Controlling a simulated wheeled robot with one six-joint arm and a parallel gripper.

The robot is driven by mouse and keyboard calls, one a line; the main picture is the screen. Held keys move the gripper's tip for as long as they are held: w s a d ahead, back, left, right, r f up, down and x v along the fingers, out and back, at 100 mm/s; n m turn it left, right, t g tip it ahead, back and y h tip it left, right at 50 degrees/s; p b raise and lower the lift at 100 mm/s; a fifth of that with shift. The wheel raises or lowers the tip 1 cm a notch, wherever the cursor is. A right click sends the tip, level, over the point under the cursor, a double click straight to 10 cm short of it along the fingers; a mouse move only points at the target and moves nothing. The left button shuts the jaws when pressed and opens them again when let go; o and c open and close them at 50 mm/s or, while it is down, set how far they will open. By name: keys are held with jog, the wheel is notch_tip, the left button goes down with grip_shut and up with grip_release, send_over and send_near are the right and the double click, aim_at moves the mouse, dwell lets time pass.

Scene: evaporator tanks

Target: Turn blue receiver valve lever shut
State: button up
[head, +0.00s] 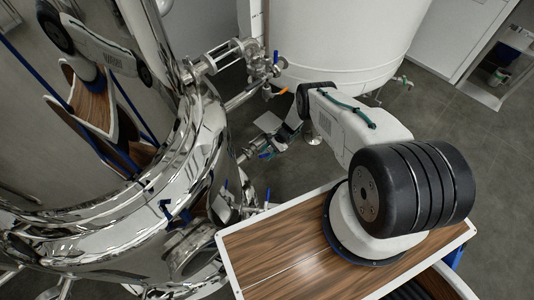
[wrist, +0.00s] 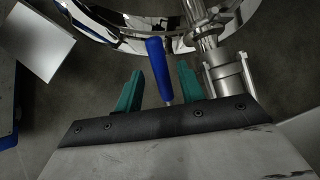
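The blue valve lever (wrist: 156,62) stands upright in the middle of the wrist view, its lower end reaching between the two green fingers. My gripper (wrist: 160,88) is open, with a finger on each side of the lever and a visible gap to both. In the head view my gripper (head: 268,147) is low beside the polished tank, partly hidden behind my arm. A small blue lever (head: 265,155) shows at its tip there. The steel valve body and pipe (wrist: 222,65) are just right of the lever in the wrist view.
The polished steel tank (head: 190,160) fills the left. A second small blue lever (head: 267,196) is lower down. A white tank (head: 340,45) stands behind; grey floor (head: 470,130) is clear at right.

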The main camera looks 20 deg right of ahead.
jog(key=v, duration=0.7)
jog(key=shift+d+r, duration=0.3)
jog(key=shift+r, duration=0.1)
